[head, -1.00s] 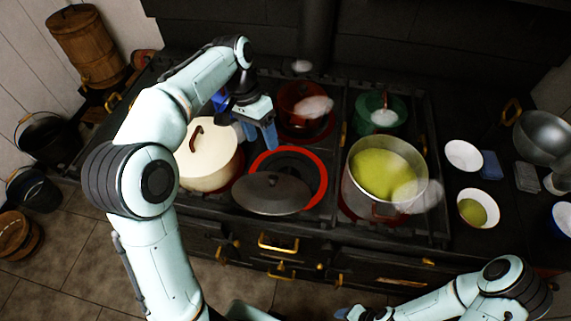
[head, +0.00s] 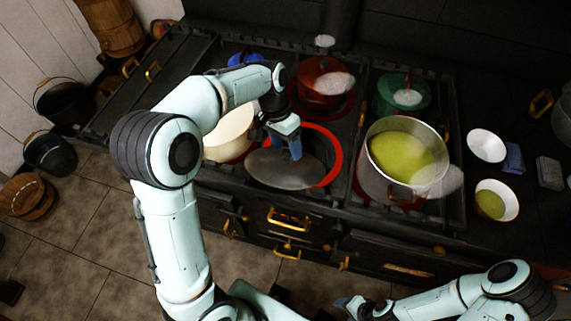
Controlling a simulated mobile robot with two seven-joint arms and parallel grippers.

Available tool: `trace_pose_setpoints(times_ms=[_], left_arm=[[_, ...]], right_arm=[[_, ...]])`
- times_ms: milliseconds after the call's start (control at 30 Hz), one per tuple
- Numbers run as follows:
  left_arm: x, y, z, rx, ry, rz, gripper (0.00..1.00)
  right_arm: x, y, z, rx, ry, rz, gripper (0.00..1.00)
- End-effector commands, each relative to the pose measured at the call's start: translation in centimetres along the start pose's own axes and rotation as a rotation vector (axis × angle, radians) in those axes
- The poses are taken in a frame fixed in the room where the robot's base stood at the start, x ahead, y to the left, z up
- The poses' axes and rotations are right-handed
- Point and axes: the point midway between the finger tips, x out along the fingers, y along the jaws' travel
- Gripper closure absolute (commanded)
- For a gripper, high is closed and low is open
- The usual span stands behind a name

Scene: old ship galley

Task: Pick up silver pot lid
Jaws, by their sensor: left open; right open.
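The grey metal pot lid (head: 275,174) sits tilted over the front of a red-rimmed round opening (head: 337,153) on the stove, in the middle of the head view. It has a small knob that my gripper partly hides. My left gripper (head: 296,148) is open, with its blue fingertips pointing down just over the lid's upper part. I cannot tell whether the fingertips touch the lid. My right gripper (head: 350,305) is low at the bottom edge, well away from the lid.
A cream pot (head: 228,140) stands left of the lid, partly behind my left arm. A large pot of yellow-green soup (head: 400,155) stands to the right. A red pot (head: 325,82) and a green pot (head: 403,95) are behind. White bowls (head: 487,145) lie at right.

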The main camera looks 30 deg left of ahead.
Motion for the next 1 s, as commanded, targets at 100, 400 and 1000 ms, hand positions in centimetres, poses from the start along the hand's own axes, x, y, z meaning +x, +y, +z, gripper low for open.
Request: trace_pose_setpoints(times_ms=[100, 400, 1000], left_arm=[[0.9, 0.0, 0.0, 0.0, 0.0, 0.0, 0.37], [0.9, 0.0, 0.0, 0.0, 0.001, -0.001, 0.63], [0.0, 0.2, -0.1, 0.0, 0.005, -0.001, 1.0]], right_arm=[[0.1, 0.1, 0.1, 0.0, -0.001, 0.0, 0.39], [0.1, 0.1, 0.0, 0.0, -0.001, 0.0, 0.39], [-0.1, 0.0, 0.0, 0.0, 0.001, 0.0, 0.39]])
